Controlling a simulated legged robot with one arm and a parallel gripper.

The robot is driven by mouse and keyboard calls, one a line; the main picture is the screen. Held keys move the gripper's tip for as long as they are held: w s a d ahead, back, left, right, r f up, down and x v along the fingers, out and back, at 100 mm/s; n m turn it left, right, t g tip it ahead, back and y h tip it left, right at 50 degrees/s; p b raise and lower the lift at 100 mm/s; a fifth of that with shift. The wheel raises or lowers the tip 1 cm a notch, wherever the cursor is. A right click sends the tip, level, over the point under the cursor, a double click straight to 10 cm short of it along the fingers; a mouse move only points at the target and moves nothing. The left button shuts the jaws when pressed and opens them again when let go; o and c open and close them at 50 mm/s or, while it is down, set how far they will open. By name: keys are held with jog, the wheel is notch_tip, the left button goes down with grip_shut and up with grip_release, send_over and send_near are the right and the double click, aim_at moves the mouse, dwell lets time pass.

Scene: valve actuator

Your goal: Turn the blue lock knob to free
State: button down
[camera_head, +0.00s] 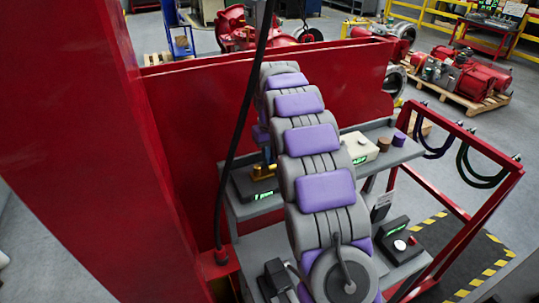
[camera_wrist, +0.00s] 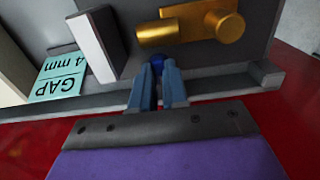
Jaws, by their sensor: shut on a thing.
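The blue lock knob (camera_wrist: 157,64) shows as a small dark blue piece in the wrist view, just below a brass fitting. My gripper (camera_wrist: 157,72) has its two blue-grey fingers closed around the knob, one on each side. The fingers hide much of the knob, so its turn angle cannot be told. In the head view my grey and purple arm reaches over the bench and hides the knob and most of the gripper.
Brass cylinders (camera_wrist: 190,27) sit just above the fingertips. A pale green "GAP 4 mm" label (camera_wrist: 58,77) and a white block (camera_wrist: 95,48) are at left. In the head view, a dark box (camera_head: 245,186) is left of my arm and a white box (camera_head: 359,147) is right. A red wall (camera_head: 190,120) stands behind.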

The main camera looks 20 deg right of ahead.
jog(key=c, duration=1.4)
grip_release()
jog(key=shift+w, duration=0.15)
jog(key=shift+r, duration=0.1)
jog(key=shift+r+p, duration=3.6)
jog(key=shift+r, duration=5)
jog(key=shift+f, duration=0.1)
